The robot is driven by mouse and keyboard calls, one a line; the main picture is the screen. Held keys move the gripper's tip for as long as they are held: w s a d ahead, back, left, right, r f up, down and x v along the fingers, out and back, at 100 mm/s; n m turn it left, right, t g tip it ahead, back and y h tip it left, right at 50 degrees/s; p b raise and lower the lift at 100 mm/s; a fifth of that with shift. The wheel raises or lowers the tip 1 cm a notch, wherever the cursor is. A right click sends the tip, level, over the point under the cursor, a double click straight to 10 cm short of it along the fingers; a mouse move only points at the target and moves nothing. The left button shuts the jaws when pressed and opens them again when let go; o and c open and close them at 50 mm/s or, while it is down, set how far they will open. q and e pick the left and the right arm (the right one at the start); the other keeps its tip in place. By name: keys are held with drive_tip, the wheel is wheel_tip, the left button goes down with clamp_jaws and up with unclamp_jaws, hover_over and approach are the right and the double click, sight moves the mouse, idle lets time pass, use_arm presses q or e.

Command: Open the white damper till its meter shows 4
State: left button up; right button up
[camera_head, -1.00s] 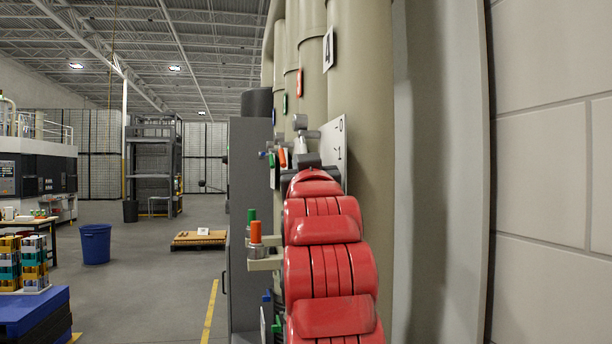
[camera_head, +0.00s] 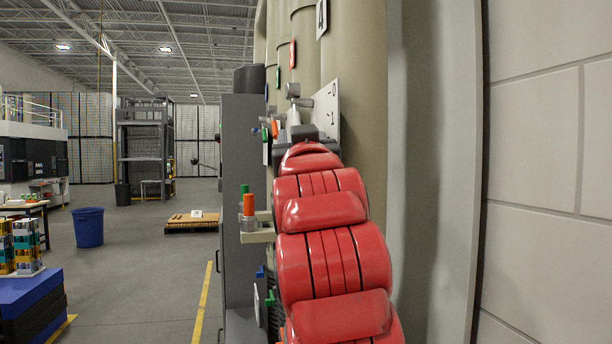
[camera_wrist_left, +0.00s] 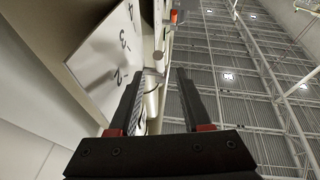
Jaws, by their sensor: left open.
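The white damper's lever (camera_head: 294,112) has a grey knob on top and stands upright in front of a white meter plate (camera_head: 331,98). The digits 0 and 1 show on the plate in the head view. In the left wrist view the plate (camera_wrist_left: 98,62) shows 2, 3 and 4. I cannot tell which number the meter reads. My left gripper (camera_wrist_left: 157,74) is open, with the white lever (camera_wrist_left: 152,100) between its two fingers, nearer the left finger; contact is not clear. In the head view my red arm hides most of this gripper. My right gripper is not in view.
Large beige pipes (camera_head: 358,120) and a block wall (camera_head: 545,150) stand close on the right. A grey cabinet (camera_head: 246,160) stands just left of my arm, near a bracket with orange and green knobs (camera_head: 249,205).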

use_arm(q)
drive_tip(key=b+v, duration=0.4)
drive_tip(key=v, duration=0.8)
drive_tip(key=shift+s+b, duration=0.25)
drive_tip(key=shift+b, duration=0.15)
drive_tip(key=shift+f, duration=0.2)
